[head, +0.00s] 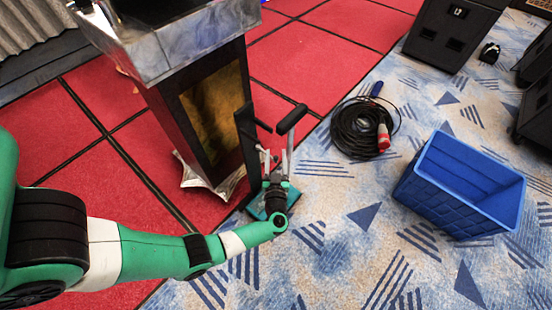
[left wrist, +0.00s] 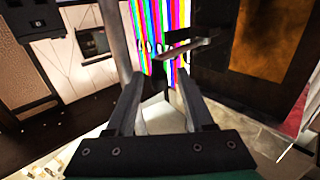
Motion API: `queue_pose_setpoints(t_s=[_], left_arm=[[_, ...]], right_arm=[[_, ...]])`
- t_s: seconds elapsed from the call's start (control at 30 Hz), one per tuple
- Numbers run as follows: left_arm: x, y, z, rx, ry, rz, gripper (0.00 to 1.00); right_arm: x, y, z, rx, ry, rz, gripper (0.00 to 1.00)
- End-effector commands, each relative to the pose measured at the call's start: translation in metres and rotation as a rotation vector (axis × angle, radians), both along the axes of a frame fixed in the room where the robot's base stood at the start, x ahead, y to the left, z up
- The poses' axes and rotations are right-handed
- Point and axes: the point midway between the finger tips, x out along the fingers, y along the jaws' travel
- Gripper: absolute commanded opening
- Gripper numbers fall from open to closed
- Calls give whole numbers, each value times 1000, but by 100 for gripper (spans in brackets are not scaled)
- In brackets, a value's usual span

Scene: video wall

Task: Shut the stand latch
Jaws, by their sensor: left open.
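A dark upright stand (head: 248,145) rises beside the lectern in the head view, with a black bar-shaped handle (head: 291,119) near its top. I take this bar to be the latch; it sticks out from the stand. A grey lever (left wrist: 188,49) on a dark part shows in the left wrist view, just beyond my fingertips. My left gripper (head: 275,162) is in front of the stand, below the black bar. In the left wrist view my left gripper (left wrist: 160,88) has its fingers apart with nothing between them. My right gripper is out of view.
The lectern (head: 165,115) with a shiny top stands close behind on red tiles. A teal plate (head: 262,209) lies under my gripper. A coiled black cable (head: 352,128) and a blue crate (head: 450,200) are to the right. The patterned carpet in front is clear.

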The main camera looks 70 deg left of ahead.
Motion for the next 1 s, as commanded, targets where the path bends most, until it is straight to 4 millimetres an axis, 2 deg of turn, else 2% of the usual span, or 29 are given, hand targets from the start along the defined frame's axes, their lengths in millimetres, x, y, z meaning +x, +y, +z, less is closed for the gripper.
queue_pose_setpoints(t_s=[0.2, 0.5, 1.0], left_arm=[[0, 0, 1, 0, 0, -1, 51], [0, 0, 0, 0, -1, 0, 0], [0, 0, 0, 0, 0, 0, 0]], right_arm=[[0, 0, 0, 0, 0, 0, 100], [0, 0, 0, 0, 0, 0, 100], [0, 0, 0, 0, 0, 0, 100]])
